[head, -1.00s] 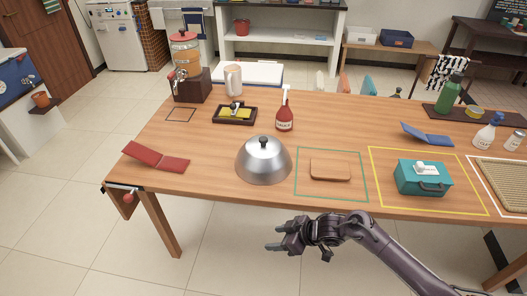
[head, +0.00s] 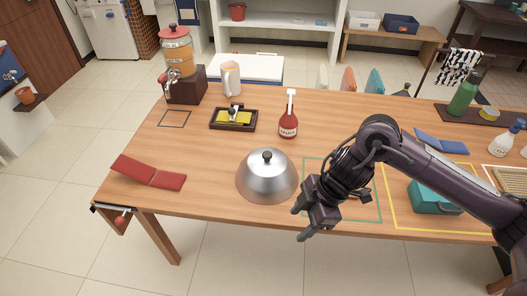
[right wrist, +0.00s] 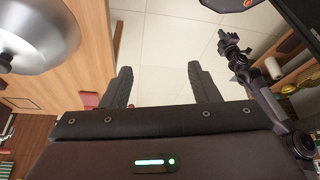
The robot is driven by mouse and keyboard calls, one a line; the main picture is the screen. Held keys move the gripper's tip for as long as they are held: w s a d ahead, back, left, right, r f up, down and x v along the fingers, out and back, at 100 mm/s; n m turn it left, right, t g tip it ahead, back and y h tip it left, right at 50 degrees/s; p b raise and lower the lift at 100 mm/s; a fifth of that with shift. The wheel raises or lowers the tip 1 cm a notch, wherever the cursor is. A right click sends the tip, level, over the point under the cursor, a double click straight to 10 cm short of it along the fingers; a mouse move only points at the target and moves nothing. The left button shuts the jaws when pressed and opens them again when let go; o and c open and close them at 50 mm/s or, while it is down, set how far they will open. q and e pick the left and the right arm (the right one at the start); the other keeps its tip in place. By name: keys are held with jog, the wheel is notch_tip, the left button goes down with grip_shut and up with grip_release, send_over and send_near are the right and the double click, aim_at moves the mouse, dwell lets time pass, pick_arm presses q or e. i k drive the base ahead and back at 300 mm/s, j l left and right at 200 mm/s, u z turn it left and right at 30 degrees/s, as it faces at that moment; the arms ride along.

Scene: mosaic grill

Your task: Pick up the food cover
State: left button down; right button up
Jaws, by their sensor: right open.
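The food cover (head: 267,182) is a silver dome with a dark knob on top. It stands on the wooden table near the front edge. My right gripper (head: 301,222) is just right of the cover and a little nearer to me, by the table's front edge. It is apart from the cover. In the right wrist view the gripper (right wrist: 161,88) has its two fingers spread with nothing between them, and the cover (right wrist: 40,30) is at the upper left. My left gripper (right wrist: 228,45) appears small in that view; its jaws are too small to judge.
A red sauce bottle (head: 288,118) stands behind the cover. A red folded item (head: 148,173) lies to the left. A dark tray (head: 213,124) with yellow contents is farther back. A teal box (head: 430,198) is to the right, partly behind my arm.

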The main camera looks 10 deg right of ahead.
aim_at(267, 176)
jog(key=i, duration=1)
